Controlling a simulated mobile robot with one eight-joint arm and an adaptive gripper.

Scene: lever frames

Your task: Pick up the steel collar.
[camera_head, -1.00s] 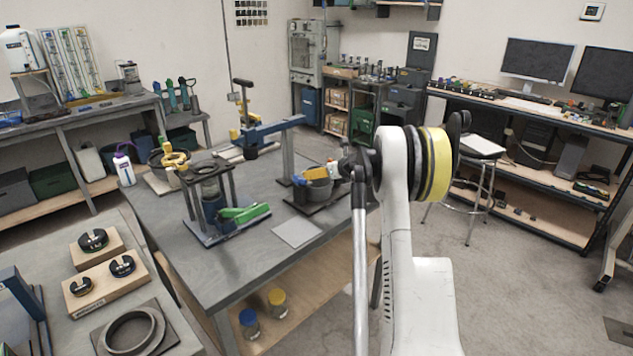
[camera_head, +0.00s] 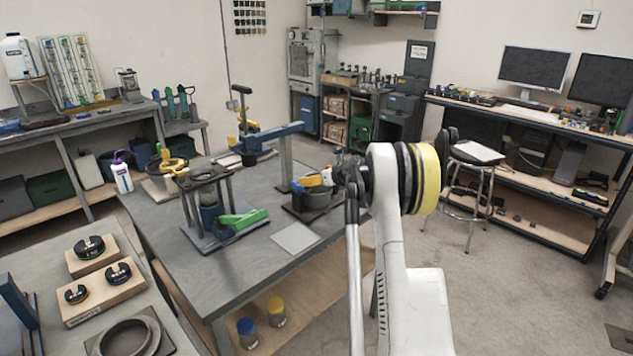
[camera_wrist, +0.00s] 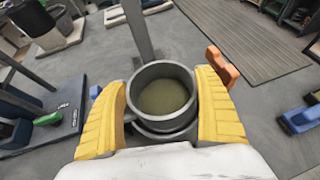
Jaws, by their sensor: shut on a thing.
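The steel collar (camera_wrist: 163,92) is a grey, thick-rimmed round ring in the middle of the wrist view, with an olive-brown surface inside it. My gripper (camera_wrist: 165,100) is shut on it, one yellow ribbed finger on each side. Another grey round part shows just below the collar; I cannot tell whether the two touch. In the head view the collar (camera_head: 318,197) shows small over a dark base on the middle table. My arm and wrist partly hide that spot from the right.
A flat grey plate (camera_head: 295,237) lies in front. In the wrist view an orange part (camera_wrist: 221,66) is close to the right finger.

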